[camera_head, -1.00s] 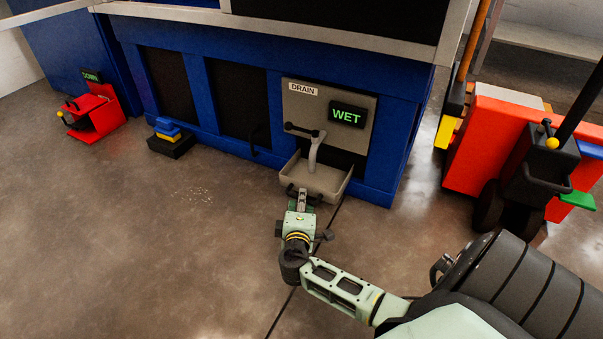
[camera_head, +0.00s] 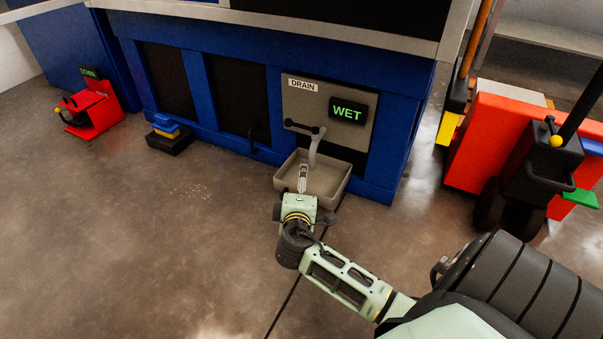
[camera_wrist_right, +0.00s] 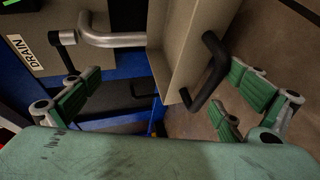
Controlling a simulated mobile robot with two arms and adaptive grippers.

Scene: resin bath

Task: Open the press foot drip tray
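The grey drip tray (camera_head: 328,184) sits low under the DRAIN panel and projects from the blue press foot. In the right wrist view its tan-grey wall (camera_wrist_right: 187,42) carries a black bar handle (camera_wrist_right: 209,75). My right gripper (camera_head: 303,173) is over the tray's front left side in the head view. In the wrist view its green-padded fingers (camera_wrist_right: 160,88) are spread wide and hold nothing. The handle lies between them in the picture, nearer the right finger and apart from the pads. The handle is hidden in the head view. My left gripper is not in view.
A grey drain pipe with a black lever (camera_head: 301,127) hangs above the tray. The panel (camera_head: 299,104) bears a green WET display (camera_head: 347,110). A black pedal block (camera_head: 170,143) and a red unit (camera_head: 96,112) stand left. A red cart (camera_head: 477,145) stands right. The floor in front is clear.

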